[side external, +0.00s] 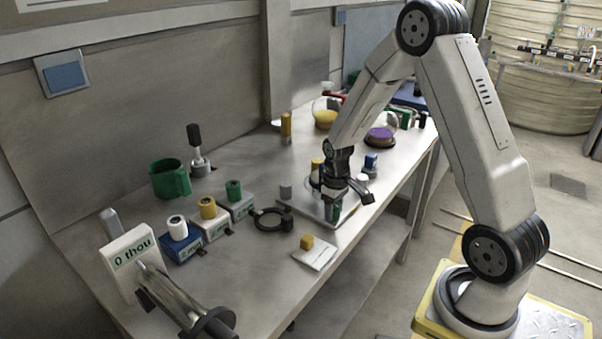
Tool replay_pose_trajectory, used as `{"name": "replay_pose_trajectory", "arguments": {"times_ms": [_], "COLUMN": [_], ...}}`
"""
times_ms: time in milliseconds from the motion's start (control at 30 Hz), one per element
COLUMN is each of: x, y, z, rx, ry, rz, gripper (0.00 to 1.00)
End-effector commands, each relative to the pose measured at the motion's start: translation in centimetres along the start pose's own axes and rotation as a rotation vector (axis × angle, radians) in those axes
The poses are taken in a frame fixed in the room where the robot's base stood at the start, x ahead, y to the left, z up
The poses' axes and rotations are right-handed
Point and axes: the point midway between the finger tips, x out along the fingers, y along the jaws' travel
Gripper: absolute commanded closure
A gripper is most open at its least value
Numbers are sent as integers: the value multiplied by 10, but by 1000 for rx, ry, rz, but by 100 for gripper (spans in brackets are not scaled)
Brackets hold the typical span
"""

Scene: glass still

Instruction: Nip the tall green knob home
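A green knob (337,212) stands at the plate (312,207) near the table's front edge, directly under and beside my gripper (335,205). My gripper points down and partly covers the knob. I cannot tell from this view whether its fingers touch the knob or are shut on it. Another green knob (234,190) sits on a grey block in the row of labelled blocks to the left.
A black ring (271,219) and a green mug (170,179) are left.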

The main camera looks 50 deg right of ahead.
Motion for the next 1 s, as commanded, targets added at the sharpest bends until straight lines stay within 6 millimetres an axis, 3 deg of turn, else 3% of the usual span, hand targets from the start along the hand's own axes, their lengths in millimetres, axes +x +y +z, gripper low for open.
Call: {"name": "replay_pose_trajectory", "arguments": {"times_ms": [767,800,900,1000], "x": [0,0,0,0], "y": [0,0,0,0], "z": [0,0,0,0], "rx": [138,138,138,138], "ry": [-2,-2,-2,-2], "rz": [0,0,0,0], "gripper": [100,41,16,16]}}
